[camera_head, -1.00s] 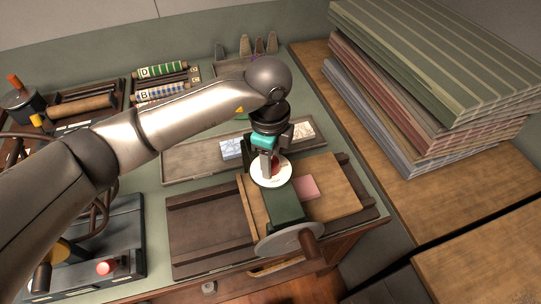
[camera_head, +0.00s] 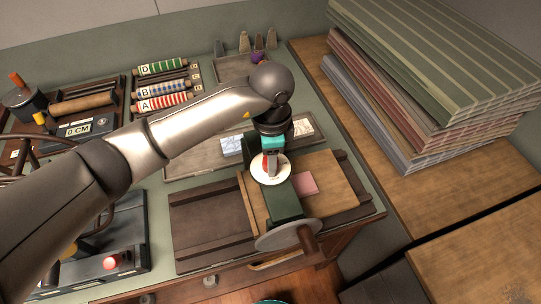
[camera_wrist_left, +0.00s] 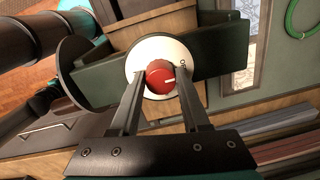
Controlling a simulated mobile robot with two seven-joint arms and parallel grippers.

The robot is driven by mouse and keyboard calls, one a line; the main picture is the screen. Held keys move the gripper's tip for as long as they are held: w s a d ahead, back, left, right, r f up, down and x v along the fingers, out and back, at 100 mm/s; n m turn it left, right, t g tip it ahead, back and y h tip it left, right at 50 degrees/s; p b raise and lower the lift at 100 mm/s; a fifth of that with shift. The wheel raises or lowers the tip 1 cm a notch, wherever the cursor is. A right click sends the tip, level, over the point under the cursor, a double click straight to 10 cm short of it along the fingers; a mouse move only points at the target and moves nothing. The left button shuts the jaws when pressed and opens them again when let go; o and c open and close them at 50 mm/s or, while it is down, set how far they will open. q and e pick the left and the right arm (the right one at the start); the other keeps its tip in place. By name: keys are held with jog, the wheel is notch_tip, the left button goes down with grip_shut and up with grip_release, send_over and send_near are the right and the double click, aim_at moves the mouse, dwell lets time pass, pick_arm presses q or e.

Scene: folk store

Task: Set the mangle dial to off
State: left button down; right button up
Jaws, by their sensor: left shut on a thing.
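The mangle (camera_head: 284,206) is a dark green machine with a grey handwheel on a wooden board. A round white dial plate (camera_head: 258,177) with a red knob (camera_head: 272,160) sits on it. My left gripper (camera_head: 268,166) comes down from above and is shut on the red knob. In the left wrist view the two fingers (camera_wrist_left: 157,90) flank the red knob (camera_wrist_left: 160,78). The knob's white pointer line points right, below a small dark mark near the upper right rim of the white plate (camera_wrist_left: 148,52). Other markings are hidden or unreadable. My right gripper is not visible.
A pink block (camera_head: 304,183) lies beside the mangle. Behind is a long tray (camera_head: 195,163) with pale blocks. Striped fabric stacks (camera_head: 440,90) stand at right. Labelled rolls (camera_head: 163,103) lie back left; a dark machine with a red button (camera_head: 110,263) is front left.

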pick_arm(q)
jog(key=shift+c, duration=1.9)
grip_release()
notch_tip(320, 180, up, 15)
jog(key=shift+s+r, duration=0.15)
jog(key=shift+s, duration=0.2)
